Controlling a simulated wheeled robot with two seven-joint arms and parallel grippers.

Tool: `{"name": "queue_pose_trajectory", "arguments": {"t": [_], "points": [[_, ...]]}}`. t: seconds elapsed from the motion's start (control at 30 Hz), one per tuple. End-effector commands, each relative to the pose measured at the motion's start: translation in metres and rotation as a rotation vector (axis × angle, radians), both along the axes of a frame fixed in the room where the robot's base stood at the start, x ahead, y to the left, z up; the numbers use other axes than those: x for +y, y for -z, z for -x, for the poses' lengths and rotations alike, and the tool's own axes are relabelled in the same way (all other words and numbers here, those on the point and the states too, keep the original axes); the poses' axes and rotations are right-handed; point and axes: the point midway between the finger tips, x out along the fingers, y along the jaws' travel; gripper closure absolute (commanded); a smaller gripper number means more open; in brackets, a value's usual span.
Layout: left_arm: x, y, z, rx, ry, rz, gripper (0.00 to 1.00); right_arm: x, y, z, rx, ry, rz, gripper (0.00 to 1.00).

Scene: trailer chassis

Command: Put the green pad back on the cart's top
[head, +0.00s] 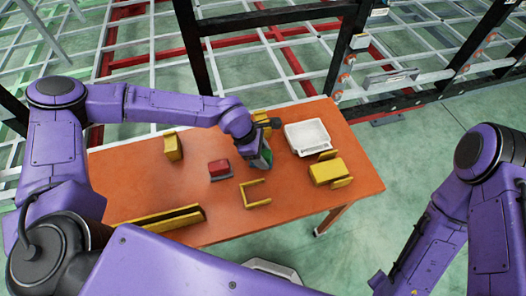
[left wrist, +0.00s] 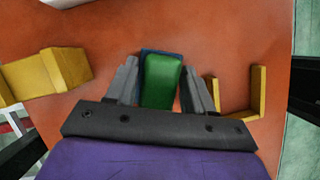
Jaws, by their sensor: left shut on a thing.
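The green pad (left wrist: 161,82) is between the two fingers of my left gripper (left wrist: 163,85) in the left wrist view. The gripper is shut on it. A blue edge (left wrist: 146,54) shows just behind and beside the pad; I cannot tell whether they touch. In the head view, my left gripper (head: 263,158) is over the orange top (head: 225,218), right of centre, and mostly hides the pad. I cannot tell whether the pad touches this surface. I cannot tell for certain which thing is the cart. My right gripper is out of view; only its arm shows at the right.
Around my left gripper are a red block (head: 220,168), a yellow U-shaped bracket (head: 256,201), a white tray (head: 291,141) and a yellow block (head: 325,171). Another yellow block (head: 171,148) and a long yellow piece (head: 170,220) lie left. Black posts and a white frame stand behind.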

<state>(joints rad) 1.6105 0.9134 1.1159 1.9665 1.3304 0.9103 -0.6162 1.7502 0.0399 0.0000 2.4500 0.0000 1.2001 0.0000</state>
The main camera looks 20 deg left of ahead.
Motion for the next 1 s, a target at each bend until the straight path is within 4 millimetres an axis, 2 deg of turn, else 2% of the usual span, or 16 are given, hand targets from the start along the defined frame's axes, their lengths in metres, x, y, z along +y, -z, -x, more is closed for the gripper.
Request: {"name": "queue_pose_trajectory", "arguments": {"t": [0.13, 0.17, 0.2, 0.23, 0.57, 0.67, 1.0], "points": [[0.001, 0.002, 0.000, 0.001, 0.000, -0.003, 0.72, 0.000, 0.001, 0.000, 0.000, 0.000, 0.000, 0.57], [0.001, 0.002, 0.000, 0.002, 0.000, -0.003, 0.41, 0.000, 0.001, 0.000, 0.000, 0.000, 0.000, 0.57], [0.001, 0.002, 0.001, 0.002, 0.000, -0.003, 0.28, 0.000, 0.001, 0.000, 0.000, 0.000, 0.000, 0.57], [0.001, 0.002, 0.001, 0.002, 0.000, -0.003, 0.22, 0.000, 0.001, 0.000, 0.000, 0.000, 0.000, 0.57], [0.003, -0.002, 0.000, 0.001, -0.001, -0.003, 0.22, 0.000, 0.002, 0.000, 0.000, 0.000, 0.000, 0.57], [0.009, -0.016, 0.000, -0.003, -0.003, -0.003, 0.22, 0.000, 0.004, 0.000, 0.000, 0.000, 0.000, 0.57], [0.040, -0.091, 0.008, -0.002, -0.003, -0.001, 0.22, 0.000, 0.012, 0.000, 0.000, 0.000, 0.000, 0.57]]}}
